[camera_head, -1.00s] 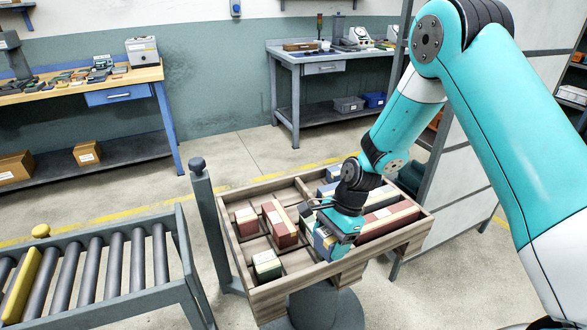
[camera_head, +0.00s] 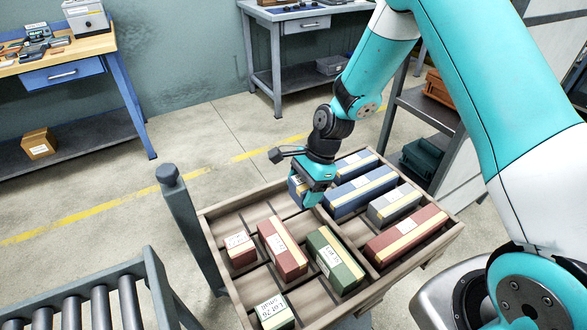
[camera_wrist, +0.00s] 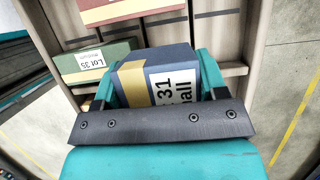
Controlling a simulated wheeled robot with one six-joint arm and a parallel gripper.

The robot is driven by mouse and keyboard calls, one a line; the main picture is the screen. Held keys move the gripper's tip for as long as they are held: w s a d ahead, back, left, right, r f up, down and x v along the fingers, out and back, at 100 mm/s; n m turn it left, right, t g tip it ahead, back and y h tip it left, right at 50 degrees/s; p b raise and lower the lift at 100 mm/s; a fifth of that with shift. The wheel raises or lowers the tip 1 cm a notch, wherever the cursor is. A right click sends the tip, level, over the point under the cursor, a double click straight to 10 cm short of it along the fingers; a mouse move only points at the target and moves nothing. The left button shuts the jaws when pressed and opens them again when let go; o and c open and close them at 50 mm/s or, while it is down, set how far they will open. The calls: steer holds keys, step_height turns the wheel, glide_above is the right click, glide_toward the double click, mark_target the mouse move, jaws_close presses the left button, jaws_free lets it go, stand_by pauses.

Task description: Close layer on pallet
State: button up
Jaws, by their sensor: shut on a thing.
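The pallet (camera_head: 262,210) is a wooden tray with thin dividers. My gripper (camera_head: 304,193) is at its back edge, left of the blue boxes, shut on a small blue box (camera_head: 294,187). In the wrist view this box (camera_wrist: 180,72) sits between both fingers, its tan stripe and "31" label showing. A small red box (camera_head: 241,249), a red box (camera_head: 282,249), a green box (camera_head: 334,260) and a small green box (camera_head: 273,313) stand in the left and middle compartments. Blue boxes (camera_head: 360,193), a grey box (camera_head: 394,205) and a long red box (camera_head: 406,236) fill the right. Whether the held box touches the tray is unclear.
A grey post (camera_head: 188,235) stands close to the pallet's left side. A roller conveyor (camera_head: 105,310) is at the lower left. A shelf rack (camera_head: 425,110) stands behind right. Workbenches (camera_head: 62,72) are at the back. Empty compartment floor shows at the pallet's back left.

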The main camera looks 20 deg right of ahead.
steer(key=shift+w, duration=0.3)
steer(key=shift+w+f+b, duration=0.1)
steer(key=shift+f+b, duration=0.2)
steer(key=b, duration=0.9)
glide_above(296, 230)
steer(key=d, duration=0.2)
steer(key=f, duration=1)
steer(key=shift+w+a+f, duration=0.2)
steer(key=shift+a+f, duration=0.05)
steer(key=shift+f, duration=0.45)
steer(key=shift+r+p, duration=0.1)
steer(key=shift+p, duration=0.55)
steer(key=shift+f+b, duration=0.3)
steer(key=shift+f, duration=0.25)
steer(key=o, duration=1.2)
